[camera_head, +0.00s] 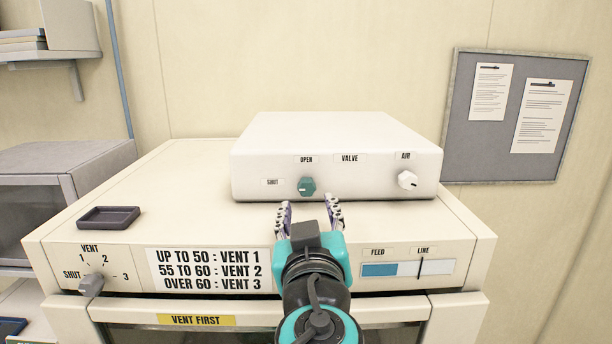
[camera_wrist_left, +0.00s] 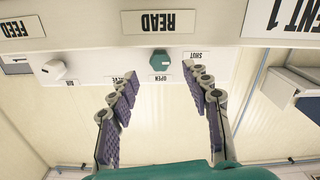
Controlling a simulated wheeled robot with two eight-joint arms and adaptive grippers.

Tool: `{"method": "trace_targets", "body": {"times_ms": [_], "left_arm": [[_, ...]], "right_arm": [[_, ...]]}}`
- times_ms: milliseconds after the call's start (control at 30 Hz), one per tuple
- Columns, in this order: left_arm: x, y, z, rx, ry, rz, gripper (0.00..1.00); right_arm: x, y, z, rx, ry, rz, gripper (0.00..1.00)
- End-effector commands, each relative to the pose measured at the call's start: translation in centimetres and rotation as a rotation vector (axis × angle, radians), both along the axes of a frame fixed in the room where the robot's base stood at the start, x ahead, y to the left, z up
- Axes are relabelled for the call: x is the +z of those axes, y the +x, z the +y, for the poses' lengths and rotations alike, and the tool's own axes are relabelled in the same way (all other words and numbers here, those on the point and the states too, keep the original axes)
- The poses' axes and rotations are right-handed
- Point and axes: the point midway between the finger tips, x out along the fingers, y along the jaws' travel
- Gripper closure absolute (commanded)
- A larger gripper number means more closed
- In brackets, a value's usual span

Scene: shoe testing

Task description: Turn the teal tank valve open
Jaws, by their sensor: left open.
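The teal valve knob (camera_head: 306,187) sits on the front of a white box (camera_head: 336,135), below the OPEN label (camera_head: 306,159) and right of the SHUT label (camera_head: 272,182). Its pointer direction is too small to read surely. My left gripper (camera_head: 309,208) is open and empty, just in front of and below the knob, with its fingers apart. In the left wrist view, which is upside down, the teal knob (camera_wrist_left: 160,61) shows between and beyond the two open fingers (camera_wrist_left: 163,88), not touching them. My right gripper is not in view.
A white AIR knob (camera_head: 407,180) is on the box's right side. The box stands on a cream cabinet (camera_head: 185,175) with a grey vent knob (camera_head: 91,285) and a dark tray (camera_head: 108,217). A READ label (camera_wrist_left: 158,22) shows in the wrist view. A notice board (camera_head: 500,150) hangs behind.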

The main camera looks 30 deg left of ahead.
Motion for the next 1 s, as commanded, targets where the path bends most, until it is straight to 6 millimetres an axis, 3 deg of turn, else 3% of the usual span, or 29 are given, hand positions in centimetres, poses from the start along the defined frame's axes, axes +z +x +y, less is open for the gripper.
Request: {"method": "trace_targets", "body": {"times_ms": [167,600,1000], "left_arm": [[0.1,0.9,0.6,0.005,0.0,0.0,0.51],[0.1,5.9,3.7,0.003,0.001,0.001,0.51],[-0.1,6.6,4.1,0.0,0.001,0.001,0.54]], "right_arm": [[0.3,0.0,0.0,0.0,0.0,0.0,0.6],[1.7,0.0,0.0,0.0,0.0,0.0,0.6],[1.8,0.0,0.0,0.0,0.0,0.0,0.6]]}}
